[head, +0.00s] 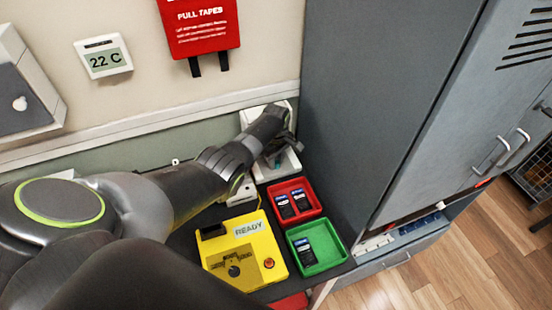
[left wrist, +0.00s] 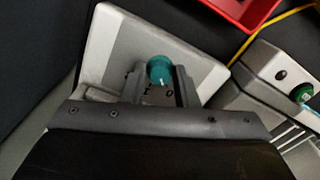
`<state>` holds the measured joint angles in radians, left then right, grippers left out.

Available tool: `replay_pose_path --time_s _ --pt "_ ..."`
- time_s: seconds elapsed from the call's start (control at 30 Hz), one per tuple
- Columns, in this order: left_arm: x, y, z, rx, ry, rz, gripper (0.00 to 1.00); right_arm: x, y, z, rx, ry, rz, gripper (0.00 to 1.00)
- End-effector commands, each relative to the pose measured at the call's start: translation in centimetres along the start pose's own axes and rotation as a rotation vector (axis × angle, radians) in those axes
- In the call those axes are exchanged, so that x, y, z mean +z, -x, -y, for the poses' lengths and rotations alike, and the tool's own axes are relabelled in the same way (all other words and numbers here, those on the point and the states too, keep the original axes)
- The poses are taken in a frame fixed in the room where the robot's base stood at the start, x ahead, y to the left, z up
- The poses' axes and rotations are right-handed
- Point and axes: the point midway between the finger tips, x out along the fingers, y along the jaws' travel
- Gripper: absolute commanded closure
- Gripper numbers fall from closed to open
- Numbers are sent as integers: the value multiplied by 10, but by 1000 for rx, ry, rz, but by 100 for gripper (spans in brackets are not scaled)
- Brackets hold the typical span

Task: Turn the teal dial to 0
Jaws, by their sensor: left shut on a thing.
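The teal dial (left wrist: 160,70) sits on a light grey box (left wrist: 115,50) in the left wrist view. A small white pointer mark shows on its face, and printed marks, one like a 0, show beside it on the panel. My left gripper (left wrist: 160,78) has its two fingers on either side of the dial and is shut on it. My right gripper is not in view.
A yellow READY station (head: 215,262) stands in front, beside a red tray (head: 316,200) with phones and a green tray (head: 337,258) with one phone. A grey cabinet (head: 375,90) rises on the right. Another grey device with a green knob (left wrist: 301,92) and yellow cable is close by.

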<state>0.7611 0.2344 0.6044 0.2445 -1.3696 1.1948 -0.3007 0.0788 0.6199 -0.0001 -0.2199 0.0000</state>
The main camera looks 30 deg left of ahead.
Motion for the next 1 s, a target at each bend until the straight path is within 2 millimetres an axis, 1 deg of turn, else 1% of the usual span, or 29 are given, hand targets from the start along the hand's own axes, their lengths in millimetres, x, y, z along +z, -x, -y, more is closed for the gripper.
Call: replay_pose_path --time_s 0.47,0.5,0.6,0.67,1.0 --pt "-1 2 -1 4 18 -3 96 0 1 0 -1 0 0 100" --pt "-1 2 -1 4 17 -3 72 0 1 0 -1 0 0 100" --pt "-1 2 -1 3 17 -3 59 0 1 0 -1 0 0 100" --pt "-1 1 -1 3 17 -3 52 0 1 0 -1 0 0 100" --pt "0 3 0 2 17 -1 52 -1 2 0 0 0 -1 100"
